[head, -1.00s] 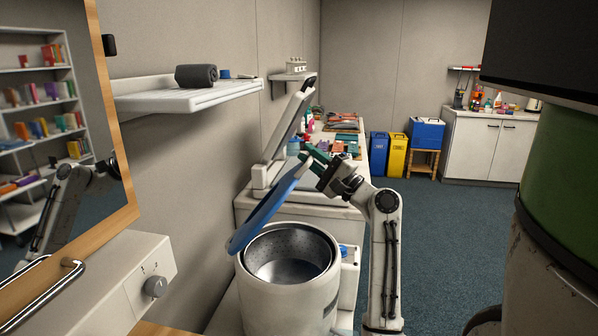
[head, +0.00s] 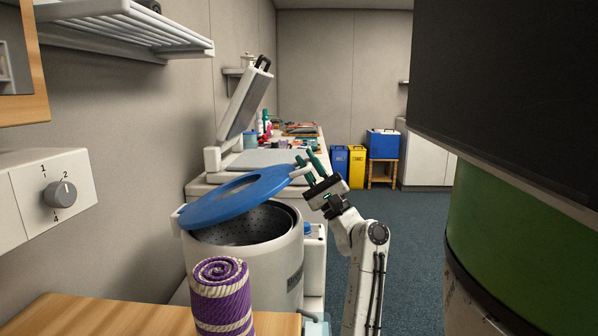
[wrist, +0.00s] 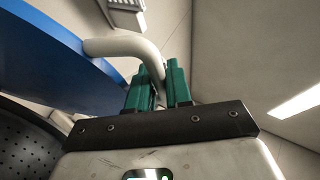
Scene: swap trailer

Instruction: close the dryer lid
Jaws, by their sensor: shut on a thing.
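The dryer (head: 278,268) is a white round tub with a dark perforated drum, at the centre left of the head view. Its blue lid (head: 232,196) is hinged at the left and tilted partly open over the drum. The lid's white bar handle (wrist: 118,46) sticks out from its free edge. My gripper (head: 309,163) is at the lid's right edge, its green fingers shut on the handle. In the wrist view, the fingers (wrist: 156,88) stand either side of the handle, with the lid's underside at left.
A purple and white rolled towel (head: 222,296) stands on the wooden counter (head: 95,318) in front of the dryer. A wall rack (head: 125,28) hangs above left. A machine with a raised lid (head: 245,100) stands behind. Blue carpet (head: 415,235) is clear to the right.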

